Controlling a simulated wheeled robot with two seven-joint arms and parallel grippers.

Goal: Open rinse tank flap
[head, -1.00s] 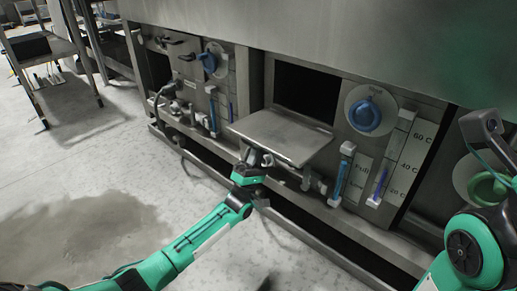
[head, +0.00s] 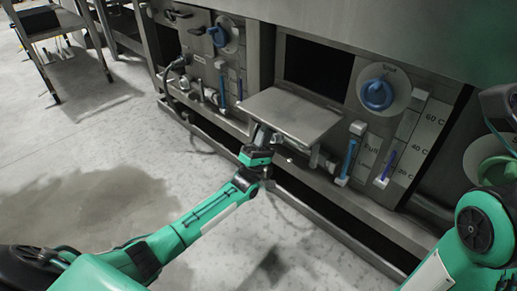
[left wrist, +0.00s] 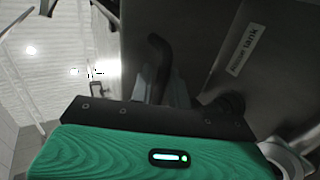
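The rinse tank flap (head: 292,114) is a grey metal plate. It stands swung out, near level, below a dark rectangular opening (head: 317,68) in the washer front. In the left wrist view the flap (left wrist: 195,45) fills the upper right, with a "Rinse tank" label (left wrist: 236,50). My left gripper (head: 260,135) is under the flap's near left edge. In the left wrist view its fingers (left wrist: 163,85) appear closed around a dark curved handle (left wrist: 158,48) on the flap; the contact is partly hidden. My right arm shows at the right edge; its gripper is out of view.
Beside the opening are a blue dial (head: 377,94), a blue-striped slider (head: 349,155) and a temperature scale (head: 424,140). A similar panel with another blue dial (head: 219,36) is at left. A metal rack (head: 52,50) stands far left. Open floor (head: 110,150) lies at left.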

